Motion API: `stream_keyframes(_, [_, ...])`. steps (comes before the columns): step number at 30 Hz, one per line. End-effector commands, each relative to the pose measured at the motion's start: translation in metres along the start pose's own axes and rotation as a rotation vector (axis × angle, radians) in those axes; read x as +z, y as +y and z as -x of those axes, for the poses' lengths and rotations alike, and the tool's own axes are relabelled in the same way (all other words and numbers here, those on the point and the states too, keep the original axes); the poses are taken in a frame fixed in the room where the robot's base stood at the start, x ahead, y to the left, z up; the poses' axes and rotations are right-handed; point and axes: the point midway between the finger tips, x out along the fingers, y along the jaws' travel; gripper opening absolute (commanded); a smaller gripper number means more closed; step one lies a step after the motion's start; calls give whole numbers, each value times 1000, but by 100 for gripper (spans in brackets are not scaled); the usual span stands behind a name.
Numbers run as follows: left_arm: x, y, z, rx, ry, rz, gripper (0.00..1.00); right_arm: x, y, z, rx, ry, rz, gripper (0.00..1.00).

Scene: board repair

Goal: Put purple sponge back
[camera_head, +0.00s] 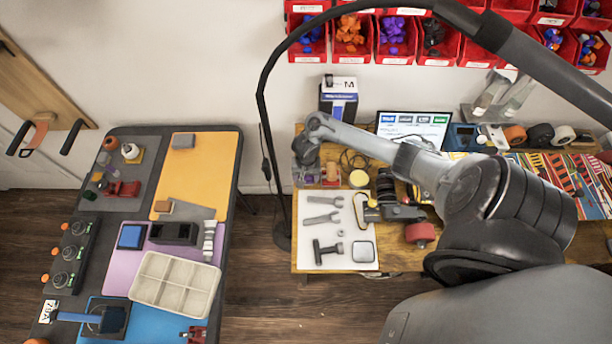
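I cannot make out a purple sponge for certain in the head view. A grey block (183,141) and a small brown block (164,207) lie on the orange mat (205,175) of the left table. My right arm reaches in from the lower right across the workbench. Its dark gripper (305,158) is at the bench's left end, beside small items near the back. The fingers are too small and dark to tell whether they are open or hold anything. My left gripper is not in view.
The left table also holds a pale divided tray (176,284), a dark blue square (131,237) and a purple mat (122,273). The workbench has tools on a white sheet (345,262), a laptop (412,126) and red bins (396,40) above. A black curved pole (262,95) stands between the tables.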

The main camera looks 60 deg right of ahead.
Motion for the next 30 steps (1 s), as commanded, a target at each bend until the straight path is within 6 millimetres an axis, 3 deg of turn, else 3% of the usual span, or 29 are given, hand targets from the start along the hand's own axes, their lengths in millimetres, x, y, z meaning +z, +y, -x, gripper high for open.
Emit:
stream_keyframes(3, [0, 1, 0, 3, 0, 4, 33, 0, 0, 0, 0, 0, 0, 84])
stream_keyframes(14, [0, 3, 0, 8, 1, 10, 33, -1, 0, 4, 0, 1, 2, 84])
stream_keyframes(20, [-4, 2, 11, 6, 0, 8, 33, -1, 0, 29, -1, 3, 2, 84])
stream_keyframes(30, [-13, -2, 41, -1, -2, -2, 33, -2, 0, 95, 0, 4, 2, 84])
